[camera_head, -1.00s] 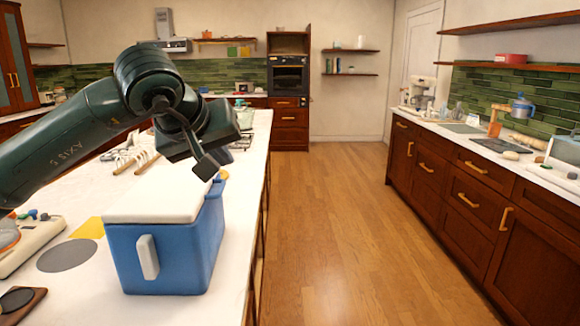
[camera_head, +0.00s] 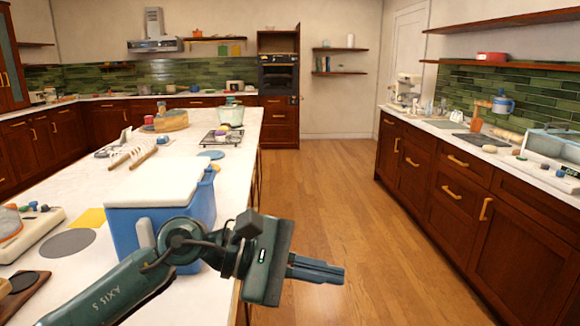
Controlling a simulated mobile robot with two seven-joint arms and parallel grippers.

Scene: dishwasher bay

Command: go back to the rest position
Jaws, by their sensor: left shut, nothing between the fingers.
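My left gripper (camera_head: 318,270) comes in from the lower left on my dark green arm. Its fingers are together and point right, over the floor just past the island's edge. Nothing shows between the fingers. The arm passes in front of the lower part of a blue cooler box (camera_head: 205,208) with a white lid, which stands on the white island. My right gripper is not in view.
The wooden floor (camera_head: 335,190) between island and right-hand cabinets (camera_head: 450,188) is clear.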

